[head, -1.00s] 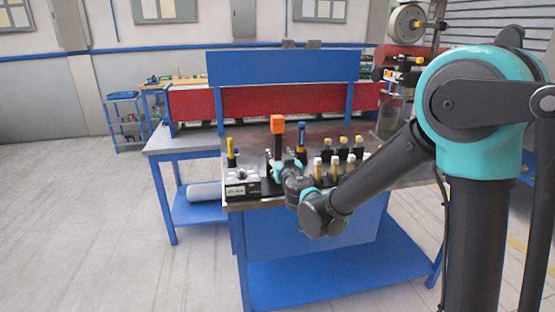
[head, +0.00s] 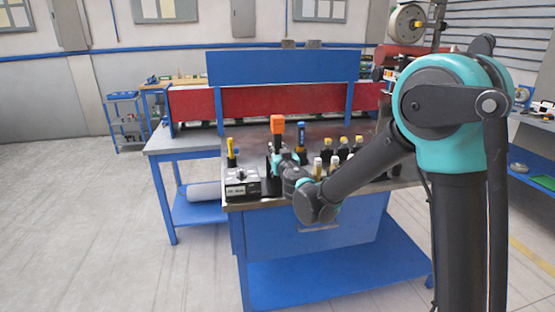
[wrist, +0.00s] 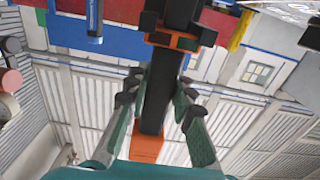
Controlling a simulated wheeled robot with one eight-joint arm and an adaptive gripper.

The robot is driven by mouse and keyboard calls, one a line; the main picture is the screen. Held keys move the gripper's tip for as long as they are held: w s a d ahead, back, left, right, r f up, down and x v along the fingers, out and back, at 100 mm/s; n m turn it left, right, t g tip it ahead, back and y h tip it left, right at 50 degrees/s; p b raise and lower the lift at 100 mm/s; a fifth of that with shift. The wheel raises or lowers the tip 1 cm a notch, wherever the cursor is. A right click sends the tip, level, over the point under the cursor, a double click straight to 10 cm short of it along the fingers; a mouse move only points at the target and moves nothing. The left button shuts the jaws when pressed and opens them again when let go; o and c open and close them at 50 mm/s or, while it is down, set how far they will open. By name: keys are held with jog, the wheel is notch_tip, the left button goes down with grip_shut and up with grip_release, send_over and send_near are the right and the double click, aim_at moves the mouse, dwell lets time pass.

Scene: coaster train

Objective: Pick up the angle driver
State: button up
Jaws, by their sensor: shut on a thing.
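The tool I take to be the angle driver (head: 277,124) stands upright near the front of the workbench, with an orange block-shaped top. In the wrist view its long dark body (wrist: 160,88) runs between my fingers, with an orange end (wrist: 146,146) and an orange-brown collar (wrist: 180,41). My gripper (head: 281,160) is at the tool's side and shut on its dark body; both fingers also show in the wrist view (wrist: 158,92). The tool's lower end is partly hidden by my gripper, so I cannot tell whether it is clear of its holder.
A blue-topped tool (head: 301,136) stands close to the right. Several yellow-capped tools (head: 343,143) stand farther right, beside my forearm. A yellow-topped tool (head: 231,149) and a grey box (head: 241,183) are to the left. The workbench (head: 245,205) has a blue back panel.

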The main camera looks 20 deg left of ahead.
aim_at(279, 141)
grip_shut()
jog(key=shift+r, duration=0.1)
jog(key=shift+r, duration=1.65)
jog(key=v, duration=1.8)
jog(key=shift+a, duration=0.1)
jog(key=shift+o, duration=1.5)
grip_release()
grip_shut()
